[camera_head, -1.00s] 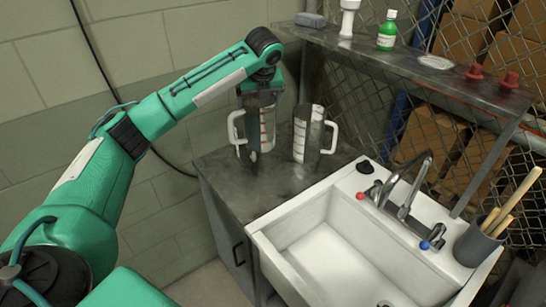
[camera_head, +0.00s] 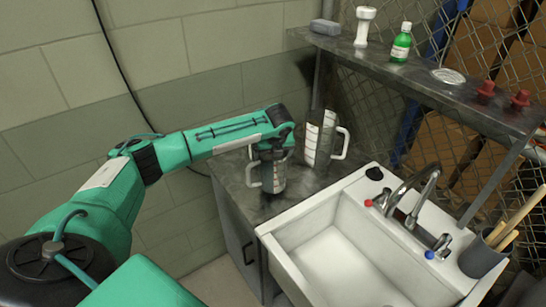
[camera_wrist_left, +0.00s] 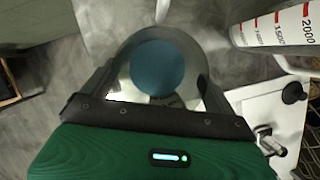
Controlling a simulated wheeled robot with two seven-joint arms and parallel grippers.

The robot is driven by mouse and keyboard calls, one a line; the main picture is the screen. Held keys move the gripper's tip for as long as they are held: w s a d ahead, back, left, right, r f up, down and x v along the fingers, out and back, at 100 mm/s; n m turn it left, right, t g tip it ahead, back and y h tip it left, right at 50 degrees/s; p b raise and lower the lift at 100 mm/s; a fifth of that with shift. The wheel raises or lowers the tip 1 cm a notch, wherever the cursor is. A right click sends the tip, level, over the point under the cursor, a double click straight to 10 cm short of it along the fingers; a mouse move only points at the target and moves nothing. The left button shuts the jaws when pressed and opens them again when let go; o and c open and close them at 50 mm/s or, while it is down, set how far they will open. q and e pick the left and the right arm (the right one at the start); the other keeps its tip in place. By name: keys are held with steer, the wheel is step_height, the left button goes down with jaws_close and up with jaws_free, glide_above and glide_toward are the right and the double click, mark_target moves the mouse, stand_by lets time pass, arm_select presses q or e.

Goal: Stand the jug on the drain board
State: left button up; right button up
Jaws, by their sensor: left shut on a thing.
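My left gripper (camera_head: 271,150) is shut on a clear jug (camera_head: 273,179) with white scale markings and a pale handle on its left. In the left wrist view the gripper's fingers (camera_wrist_left: 155,78) sit either side of the held jug (camera_wrist_left: 198,55), and a dark blue disc shows inside it. The jug looks upright, over the grey metal top left of the sink, which looks like the drain board (camera_head: 290,197). I cannot tell whether its base touches the top. My right gripper is not in view.
A second, similar jug (camera_head: 321,143) stands just behind and right; it is close in the wrist view (camera_wrist_left: 280,27). The white sink (camera_head: 345,262) with its tap (camera_head: 415,195) lies to the right. A shelf (camera_head: 420,80) holding a green bottle (camera_head: 401,42) overhangs the back.

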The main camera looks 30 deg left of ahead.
arm_select(q)
step_height(320, 180, down, 2)
steer(key=o, duration=1.8)
steer(key=shift+f, duration=0.15)
steer(key=shift+c, duration=0.2)
steer(key=b+v, duration=0.2)
steer(key=v, duration=0.9)
steer(key=shift+d+r, duration=0.1)
steer(key=shift+r, duration=0.2)
steer(key=shift+s+r, duration=0.15)
steer(key=shift+r, duration=0.15)
